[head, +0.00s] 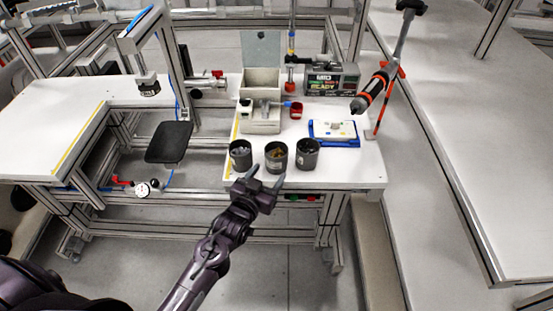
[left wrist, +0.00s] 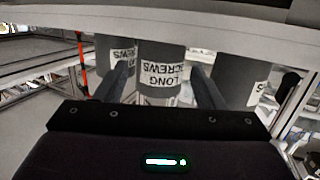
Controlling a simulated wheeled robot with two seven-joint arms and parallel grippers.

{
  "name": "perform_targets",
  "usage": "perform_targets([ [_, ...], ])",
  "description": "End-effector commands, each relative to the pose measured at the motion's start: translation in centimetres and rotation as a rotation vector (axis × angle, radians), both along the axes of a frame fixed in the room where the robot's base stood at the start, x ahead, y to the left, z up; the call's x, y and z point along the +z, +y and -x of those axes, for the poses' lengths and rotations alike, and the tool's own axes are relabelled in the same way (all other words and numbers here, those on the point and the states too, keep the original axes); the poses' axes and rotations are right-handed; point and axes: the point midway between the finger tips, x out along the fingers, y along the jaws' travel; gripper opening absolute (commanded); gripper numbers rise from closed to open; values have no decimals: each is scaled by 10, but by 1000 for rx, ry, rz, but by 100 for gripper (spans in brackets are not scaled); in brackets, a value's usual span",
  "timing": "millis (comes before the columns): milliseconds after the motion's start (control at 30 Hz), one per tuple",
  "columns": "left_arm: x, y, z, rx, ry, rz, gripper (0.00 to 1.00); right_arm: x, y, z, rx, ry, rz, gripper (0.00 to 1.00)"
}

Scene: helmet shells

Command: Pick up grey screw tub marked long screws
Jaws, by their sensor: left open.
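Three dark grey tubs stand in a row at the front of the white worktable. The middle tub (head: 276,158) holds brass-coloured pieces. In the left wrist view, which is upside down, the tub between my fingers (left wrist: 160,50) has a white label reading LONG SCREWS. My left gripper (head: 266,175) is open and empty just in front of the middle tub at the table's front edge. Its fingers point at the tub and seem apart from it. My right gripper is not in view.
The left tub (head: 240,155) and right tub (head: 308,154) stand close on either side. Behind are beige bins (head: 260,118), a red cup (head: 296,110) and a blue tray (head: 334,141). A black-and-orange tool (head: 371,92) hangs at the right.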

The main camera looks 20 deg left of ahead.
Motion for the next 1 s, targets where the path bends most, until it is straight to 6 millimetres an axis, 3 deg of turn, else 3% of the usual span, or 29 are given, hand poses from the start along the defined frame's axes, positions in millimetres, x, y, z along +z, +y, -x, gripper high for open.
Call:
perform_targets([
  [500, -5, -6, -64, 0, 1, -1, 63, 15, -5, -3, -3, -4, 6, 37],
  [800, -7, -6, -68, -1, 2, 0, 63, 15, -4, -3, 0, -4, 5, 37],
  [1000, -7, -6, -68, -1, 2, 0, 38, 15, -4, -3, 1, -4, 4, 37],
])
